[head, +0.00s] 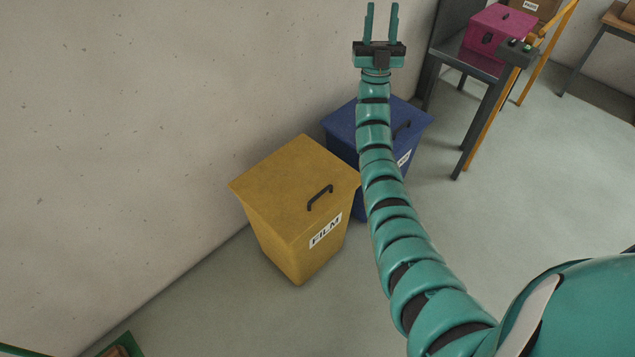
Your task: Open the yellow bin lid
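The yellow bin (285,245) stands on the floor close to the wall, left of my arm. Its lid (280,175) lies flat and closed on top. A dark handle (320,197) is fixed on the lid near its right front edge, above a white label reading "FILM" (325,231). My gripper (381,12) is up at the top of the head view, beyond and above the bins, pointing away. Its two fingers stand apart with nothing between them. It is well clear of the yellow bin.
A blue bin (360,124) with its own dark handle stands right behind the yellow one, partly hidden by my arm. A dark table (455,57) with a magenta box (490,28) is at the upper right. A green-edged container (125,345) shows at lower left. Floor (535,180) at right is clear.

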